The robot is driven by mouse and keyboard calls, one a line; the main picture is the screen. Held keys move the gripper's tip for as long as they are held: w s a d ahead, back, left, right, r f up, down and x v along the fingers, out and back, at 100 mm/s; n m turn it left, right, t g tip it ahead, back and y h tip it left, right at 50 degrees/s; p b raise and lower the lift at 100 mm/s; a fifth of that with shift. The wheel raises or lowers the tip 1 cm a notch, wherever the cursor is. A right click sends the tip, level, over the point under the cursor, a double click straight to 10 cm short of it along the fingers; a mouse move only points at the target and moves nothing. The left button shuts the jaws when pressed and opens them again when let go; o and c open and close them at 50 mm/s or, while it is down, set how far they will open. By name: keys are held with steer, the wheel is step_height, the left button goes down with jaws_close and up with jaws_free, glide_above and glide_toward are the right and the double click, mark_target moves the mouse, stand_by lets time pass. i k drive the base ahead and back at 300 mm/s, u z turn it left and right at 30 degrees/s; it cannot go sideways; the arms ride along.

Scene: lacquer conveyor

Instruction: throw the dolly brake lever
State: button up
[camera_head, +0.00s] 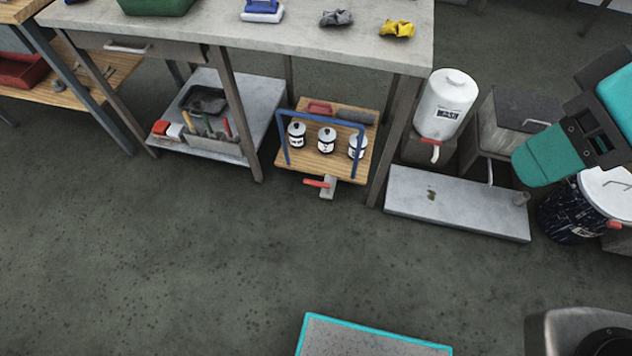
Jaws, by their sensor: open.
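The wooden dolly (345,168) stands on the floor under the right end of the workbench. It has a blue hoop handle (320,116). The brake lever (316,183) has a red grip and juts left from a grey bracket (328,188) at the dolly's front edge. Three labelled white canisters (326,140) stand on the deck. My gripper (540,158), teal and black, hangs at the right, well apart from the lever. It is open with nothing visible in it. Its fingers overlap in this view, so the gap is hidden.
Bench legs (396,140) stand close right of the dolly, and a low shelf (258,92) with tools stands left. A grey slab (455,207) lies to the right, below a white wash container (446,103). A dark drum (570,215) is further right.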

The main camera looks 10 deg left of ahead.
mark_target(327, 186)
steer(key=k, duration=0.55)
steer(key=u, duration=0.5)
steer(key=i, duration=0.45)
steer(key=u, duration=0.65)
steer(key=i, duration=0.85)
